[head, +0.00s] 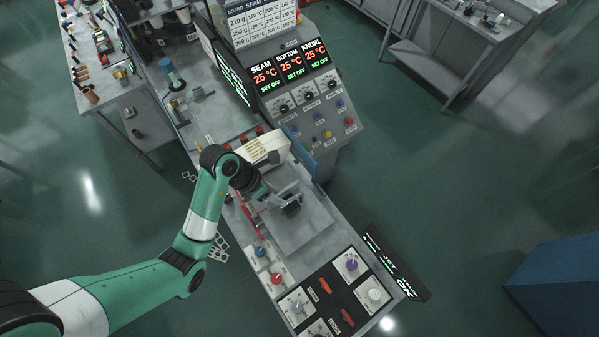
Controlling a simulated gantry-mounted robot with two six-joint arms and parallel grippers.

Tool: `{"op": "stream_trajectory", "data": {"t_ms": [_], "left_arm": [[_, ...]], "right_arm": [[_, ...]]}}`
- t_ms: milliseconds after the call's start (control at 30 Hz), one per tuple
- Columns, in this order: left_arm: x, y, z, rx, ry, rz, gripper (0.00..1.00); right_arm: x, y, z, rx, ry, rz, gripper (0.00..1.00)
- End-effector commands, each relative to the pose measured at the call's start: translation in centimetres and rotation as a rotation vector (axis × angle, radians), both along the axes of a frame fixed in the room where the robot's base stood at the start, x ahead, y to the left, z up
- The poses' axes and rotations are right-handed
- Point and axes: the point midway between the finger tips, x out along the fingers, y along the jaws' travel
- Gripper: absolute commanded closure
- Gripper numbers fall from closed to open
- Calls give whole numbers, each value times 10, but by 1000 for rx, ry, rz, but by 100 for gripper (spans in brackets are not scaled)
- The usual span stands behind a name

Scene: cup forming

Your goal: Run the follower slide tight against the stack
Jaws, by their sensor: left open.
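My left gripper (288,202) reaches in over the grey machine bed and points down and right. It is open, with its dark fingers near a light grey metal piece (284,190), which may be the follower slide. I cannot tell whether they touch. A cream block with printed lines (263,149) sits just behind the gripper; I cannot tell whether it is the stack or a housing. The gripper and wrist hide part of the space between the block and the grey piece, so any gap there is unclear. My right gripper is not in view.
A control panel (310,88) shows SEAM, BOTTOM and KNURL at 25 °C, SET OFF. A blue guard edge (304,157) runs right of the gripper. A knob panel (338,290) lies at the front. A bare plate (305,232) lies just before the gripper.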

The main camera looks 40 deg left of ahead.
Motion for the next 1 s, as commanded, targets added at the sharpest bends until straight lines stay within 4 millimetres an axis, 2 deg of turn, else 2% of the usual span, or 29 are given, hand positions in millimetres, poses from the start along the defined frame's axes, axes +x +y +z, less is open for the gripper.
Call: {"op": "stream_trajectory", "data": {"t_ms": [33,67,167,367,467,767,1000], "left_arm": [[3,12,24,5,-13,27,53],[4,16,28,6,-17,38,53],[3,22,28,6,-18,53,53],[5,19,19,4,-17,52,53],[10,15,6,2,-14,52,53],[33,-1,-55,4,-15,50,53],[43,-7,-78,4,-18,51,53]], "right_arm": [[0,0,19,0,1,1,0],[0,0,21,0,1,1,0],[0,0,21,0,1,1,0],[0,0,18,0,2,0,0],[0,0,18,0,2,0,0],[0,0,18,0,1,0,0],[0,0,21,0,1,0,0]]}}
